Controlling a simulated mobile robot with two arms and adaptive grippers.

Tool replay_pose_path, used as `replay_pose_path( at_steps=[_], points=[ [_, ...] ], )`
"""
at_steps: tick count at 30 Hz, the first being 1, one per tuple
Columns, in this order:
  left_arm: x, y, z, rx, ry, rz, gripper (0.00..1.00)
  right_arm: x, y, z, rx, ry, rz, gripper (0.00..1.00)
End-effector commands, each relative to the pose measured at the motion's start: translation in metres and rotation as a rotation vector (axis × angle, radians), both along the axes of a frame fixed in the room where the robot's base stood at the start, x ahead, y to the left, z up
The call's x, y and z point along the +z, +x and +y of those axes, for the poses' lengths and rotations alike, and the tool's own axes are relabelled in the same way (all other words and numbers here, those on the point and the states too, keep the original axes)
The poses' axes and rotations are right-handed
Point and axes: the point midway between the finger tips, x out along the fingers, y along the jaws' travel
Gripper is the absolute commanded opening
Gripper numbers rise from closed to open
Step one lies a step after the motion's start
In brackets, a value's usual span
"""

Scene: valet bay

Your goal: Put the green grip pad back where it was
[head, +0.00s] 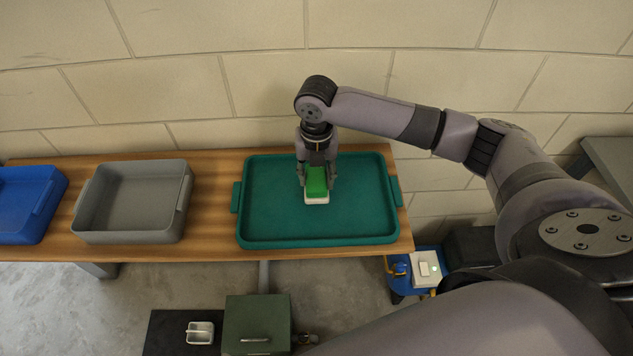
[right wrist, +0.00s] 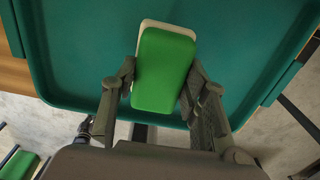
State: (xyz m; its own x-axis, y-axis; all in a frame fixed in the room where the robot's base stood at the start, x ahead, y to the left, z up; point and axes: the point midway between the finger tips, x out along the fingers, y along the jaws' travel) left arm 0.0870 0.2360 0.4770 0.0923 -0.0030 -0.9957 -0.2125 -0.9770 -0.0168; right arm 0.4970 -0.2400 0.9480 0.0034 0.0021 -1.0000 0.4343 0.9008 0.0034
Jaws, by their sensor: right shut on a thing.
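The green grip pad (head: 317,181) has a green top and a whitish base. It is over the middle of the teal tray (head: 270,226) on the wooden table. My right gripper (head: 317,178) points down and is shut on the pad, one finger on each side. In the right wrist view the pad (right wrist: 163,70) sits between the fingers of the right gripper (right wrist: 160,95). I cannot tell whether its base touches the tray floor. The rest of the tray looks empty. My left gripper is in neither view.
A grey bin (head: 130,238) and a blue bin (head: 22,222) stand on the table left of the tray. A green box (head: 257,322) and a small metal container (head: 200,332) are below the table.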

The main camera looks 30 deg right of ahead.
Motion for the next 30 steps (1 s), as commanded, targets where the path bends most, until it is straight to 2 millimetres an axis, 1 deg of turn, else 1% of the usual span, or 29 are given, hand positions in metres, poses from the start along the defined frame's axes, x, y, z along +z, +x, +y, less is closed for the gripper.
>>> replay_pose_path(
  at_steps=[1, 3, 6, 9, 14, 15, 23, 30],
  points=[
    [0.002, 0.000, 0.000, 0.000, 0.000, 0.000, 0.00, -0.008, -0.002, 0.000, 0.000, -0.002, 0.007, 0.19],
    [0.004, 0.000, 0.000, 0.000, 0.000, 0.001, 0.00, -0.019, -0.001, 0.000, -0.001, -0.001, 0.006, 0.19],
    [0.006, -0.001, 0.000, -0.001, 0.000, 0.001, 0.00, -0.031, -0.001, 0.000, -0.001, -0.001, 0.004, 0.19],
    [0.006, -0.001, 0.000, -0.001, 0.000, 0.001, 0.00, -0.036, -0.001, 0.000, 0.000, -0.001, 0.002, 0.19],
    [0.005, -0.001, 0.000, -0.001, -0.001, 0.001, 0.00, -0.036, -0.001, 0.000, 0.000, -0.001, 0.000, 0.19],
    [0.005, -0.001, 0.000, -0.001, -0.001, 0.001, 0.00, -0.036, -0.001, 0.000, 0.000, 0.000, 0.001, 0.43],
    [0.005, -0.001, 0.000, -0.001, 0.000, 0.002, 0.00, -0.036, -0.001, 0.000, 0.000, -0.001, 0.002, 0.60],
    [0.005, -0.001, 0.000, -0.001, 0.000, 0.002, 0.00, -0.036, -0.001, 0.000, 0.000, -0.001, 0.002, 0.61]
  ],
)
